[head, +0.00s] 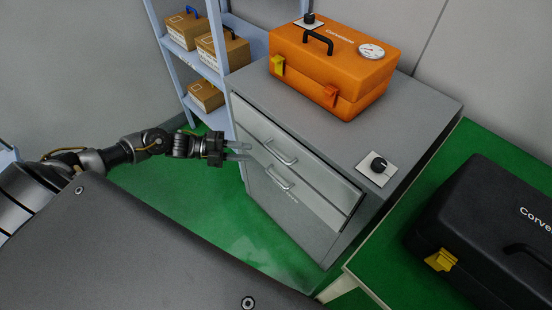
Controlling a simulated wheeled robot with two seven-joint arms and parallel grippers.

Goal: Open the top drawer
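A grey cabinet (405,107) stands ahead with two drawers in its front. The top drawer (310,164) has a metal bar handle (281,154). The lower drawer (316,204) has a similar handle (280,178) below it. Both drawers look closed, though a slight gap is hard to judge. My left gripper (240,151) is left of the top handle, its pale fingers pointing right toward the cabinet front. The fingers are apart with nothing seen between them, and they appear clear of the handle. My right gripper is out of the frame.
An orange toolbox (335,79) and a knob on a white plate (376,168) are on the cabinet top. Shelves with cardboard boxes (222,50) stand behind left. A black case (480,220) lies on a green-topped table (385,247) at right. Green floor is free before the cabinet.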

